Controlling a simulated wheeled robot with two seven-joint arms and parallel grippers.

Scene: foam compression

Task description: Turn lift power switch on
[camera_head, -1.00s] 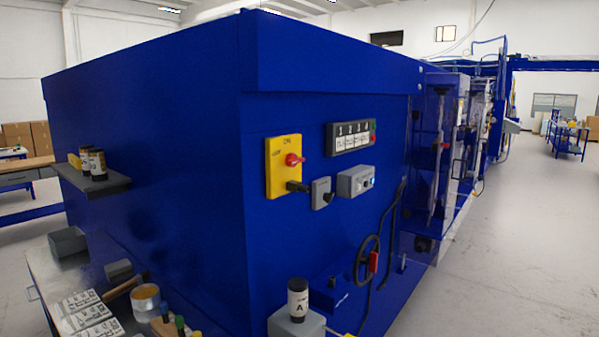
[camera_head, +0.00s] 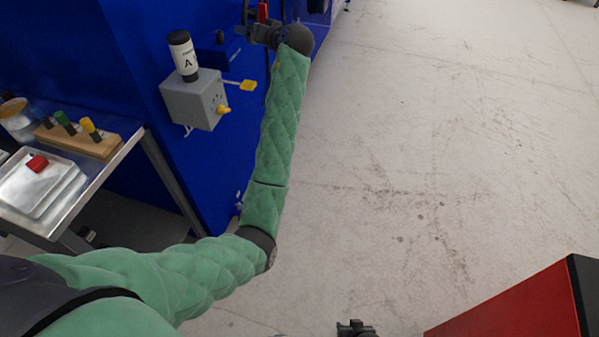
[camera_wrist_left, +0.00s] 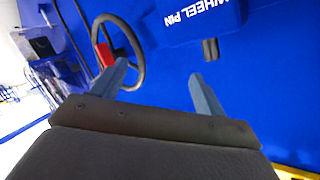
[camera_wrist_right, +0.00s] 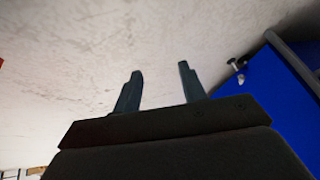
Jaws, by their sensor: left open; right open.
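No switch labelled lift power can be made out now. A grey box (camera_head: 197,98) with a yellow knob (camera_head: 224,110) and a yellow-tipped lever (camera_head: 248,85) is on the blue machine (camera_head: 150,50). My left gripper (camera_head: 258,32) is at the machine's front, small in the head view. In the left wrist view it is open and empty (camera_wrist_left: 160,78), facing a black handwheel (camera_wrist_left: 138,68) with a red handle (camera_wrist_left: 105,54) and a "WHEEL PIN" label (camera_wrist_left: 203,15). My right gripper (camera_head: 356,328) is low in the head view; its wrist view shows it open and empty (camera_wrist_right: 160,70) over floor.
A black-capped bottle marked A (camera_head: 183,55) stands on the grey box. A metal bench (camera_head: 130,150) at left carries a wooden block (camera_head: 90,143) with coloured pegs and trays. A red block-like object (camera_head: 510,310) is at lower right. The floor (camera_head: 430,150) between is clear.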

